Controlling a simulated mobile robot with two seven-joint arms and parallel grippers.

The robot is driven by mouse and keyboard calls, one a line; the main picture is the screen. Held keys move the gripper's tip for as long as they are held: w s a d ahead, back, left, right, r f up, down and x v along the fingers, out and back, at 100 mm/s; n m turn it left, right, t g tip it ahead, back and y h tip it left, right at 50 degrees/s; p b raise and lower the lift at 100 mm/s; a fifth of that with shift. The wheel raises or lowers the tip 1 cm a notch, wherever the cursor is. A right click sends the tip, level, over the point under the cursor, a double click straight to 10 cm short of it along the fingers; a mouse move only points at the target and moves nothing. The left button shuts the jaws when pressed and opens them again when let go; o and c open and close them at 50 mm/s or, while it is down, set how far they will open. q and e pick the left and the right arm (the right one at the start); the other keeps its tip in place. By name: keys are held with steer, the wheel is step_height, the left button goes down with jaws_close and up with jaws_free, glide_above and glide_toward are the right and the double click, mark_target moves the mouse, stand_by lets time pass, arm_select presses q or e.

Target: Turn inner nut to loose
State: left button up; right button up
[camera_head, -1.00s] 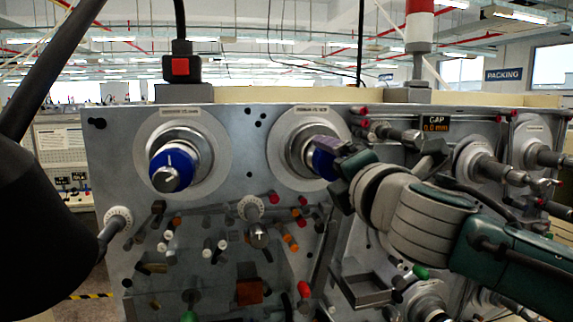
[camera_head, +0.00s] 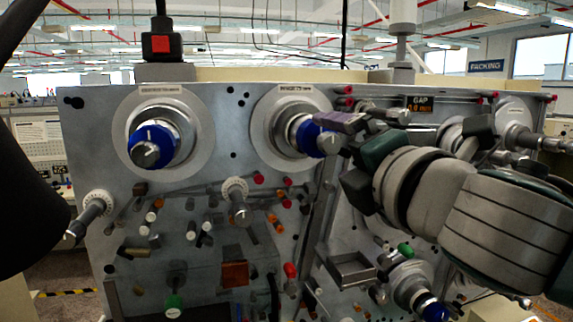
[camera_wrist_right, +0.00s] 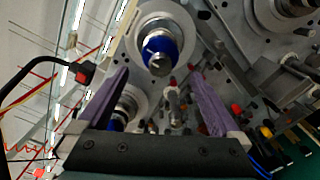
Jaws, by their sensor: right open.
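Two upper spindles carry blue nuts, the left nut (camera_head: 152,140) and the right nut (camera_head: 308,137). Small plates sit above them, but I cannot read which one is the inner. My right gripper (camera_head: 334,132) is just right of the right nut, its purple finger overlapping that spindle's end in the head view. In the right wrist view the gripper (camera_wrist_right: 158,88) is open, with nothing between its purple fingers. The right spindle's blue nut (camera_wrist_right: 160,46) lies ahead between and beyond the fingertips. The left spindle's nut (camera_wrist_right: 119,118) shows lower, partly hidden. My left gripper is out of view.
The grey panel (camera_head: 95,150) holds several pegs, rollers and knobs below the spindles. A gap display (camera_head: 420,103) and more spindles (camera_head: 515,130) stand at the right. My dark left arm fills the left edge.

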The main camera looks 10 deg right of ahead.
steer(key=shift+s+d+b, duration=0.1)
steer(key=shift+s+b, duration=0.2)
steer(key=shift+s, duration=0.8)
